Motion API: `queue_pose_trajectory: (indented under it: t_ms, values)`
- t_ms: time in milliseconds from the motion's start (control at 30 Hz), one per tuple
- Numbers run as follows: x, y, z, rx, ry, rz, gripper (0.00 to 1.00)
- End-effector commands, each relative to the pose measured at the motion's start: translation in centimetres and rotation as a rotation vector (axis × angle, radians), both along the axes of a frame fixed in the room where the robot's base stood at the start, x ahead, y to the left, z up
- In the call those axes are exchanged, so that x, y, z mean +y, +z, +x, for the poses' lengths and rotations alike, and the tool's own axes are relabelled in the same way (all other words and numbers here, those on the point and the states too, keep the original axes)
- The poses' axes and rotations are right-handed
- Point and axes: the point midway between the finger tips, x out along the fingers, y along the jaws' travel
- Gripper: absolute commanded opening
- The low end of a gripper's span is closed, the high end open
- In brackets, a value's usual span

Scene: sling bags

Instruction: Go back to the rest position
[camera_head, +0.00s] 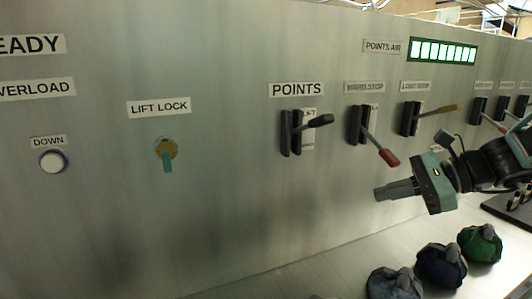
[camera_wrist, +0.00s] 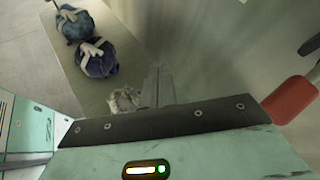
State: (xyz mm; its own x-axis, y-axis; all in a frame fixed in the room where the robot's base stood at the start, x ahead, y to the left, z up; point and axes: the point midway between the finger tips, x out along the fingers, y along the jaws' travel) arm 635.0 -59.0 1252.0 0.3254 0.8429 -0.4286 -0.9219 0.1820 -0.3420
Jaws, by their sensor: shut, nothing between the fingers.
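My gripper (camera_head: 378,193) is in the right half of the head view, in front of the metal panel (camera_head: 225,175) and above the ledge. Its fingers are shut with nothing between them and point left. My arm reaches in from the right edge. The red-handled lever (camera_head: 380,148) is just above my fingers in the picture; I cannot tell the gap. In the wrist view the closed fingers (camera_wrist: 158,85) show in the middle, and a red handle (camera_wrist: 291,98) is at the right, close to my gripper's body.
Sling bags, blue-grey (camera_head: 394,284), navy (camera_head: 441,265) and green (camera_head: 480,244), sit on the ledge (camera_head: 335,265) below my gripper.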

Motion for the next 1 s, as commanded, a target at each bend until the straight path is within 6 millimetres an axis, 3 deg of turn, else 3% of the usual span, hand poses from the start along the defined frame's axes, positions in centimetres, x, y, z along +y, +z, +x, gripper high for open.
queue_pose_trajectory:
  t_ms: [33, 200, 333, 500, 733, 1000]
  values:
    - [3.1, -1.3, -2.1, -0.017, 0.13, -0.084, 0.0]
    - [8.9, -5.0, -9.2, -0.122, 0.541, -0.351, 0.0]
    - [11.1, -7.3, -14.3, -0.25, 0.861, -0.532, 0.0]
    - [12.0, -9.6, -19.6, -0.478, 1.276, -0.738, 0.0]
    - [12.1, -10.9, -23.5, -0.812, 1.729, -0.917, 0.0]
    - [12.2, -11.1, -24.5, -0.975, 1.906, -0.973, 0.0]
